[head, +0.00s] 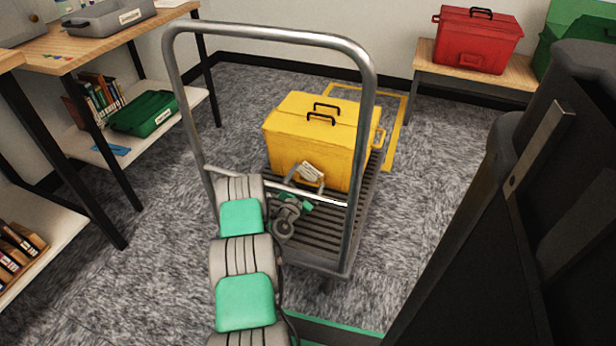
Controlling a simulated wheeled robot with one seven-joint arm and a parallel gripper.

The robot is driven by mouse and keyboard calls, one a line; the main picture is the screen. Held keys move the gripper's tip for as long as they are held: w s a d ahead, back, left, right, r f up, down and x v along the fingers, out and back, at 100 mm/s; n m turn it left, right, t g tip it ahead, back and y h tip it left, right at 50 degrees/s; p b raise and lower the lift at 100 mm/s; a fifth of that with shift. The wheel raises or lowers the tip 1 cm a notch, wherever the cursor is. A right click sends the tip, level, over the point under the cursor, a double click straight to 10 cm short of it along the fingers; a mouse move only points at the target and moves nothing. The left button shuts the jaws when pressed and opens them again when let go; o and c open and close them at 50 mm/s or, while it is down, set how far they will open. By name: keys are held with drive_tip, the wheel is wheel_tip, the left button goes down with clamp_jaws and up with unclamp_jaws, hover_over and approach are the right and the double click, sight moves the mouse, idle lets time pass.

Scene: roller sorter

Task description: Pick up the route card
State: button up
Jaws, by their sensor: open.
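The route card appears to be the small pale card (313,170) low on the near side of the yellow box (290,150). The yellow box stands on a grey slatted cart (318,231) with a tall metal handle frame. My gripper (308,184) is open, right at the card and in front of the box side. It reaches there by the cart's handle frame. The fingers partly cover the card's lower part, and I cannot tell whether they touch it. Any writing on the card is too small to read.
The cart's handle (270,33) and its lower crossbar (300,192) stand close to my arm. A red box (478,42) sits on a wooden bench (470,82) at the back right. Shelves with books and a green tray (145,114) stand left.

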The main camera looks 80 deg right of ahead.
sight(314, 169)
drive_tip(key=d, duration=0.1)
drive_tip(key=d+b, duration=0.1)
drive_tip(key=d, duration=0.2)
drive_tip(key=shift+s+f, duration=0.15)
drive_tip(key=shift+s, duration=0.2)
drive_tip(key=shift+c, duration=0.4)
drive_tip(key=c, duration=1.3)
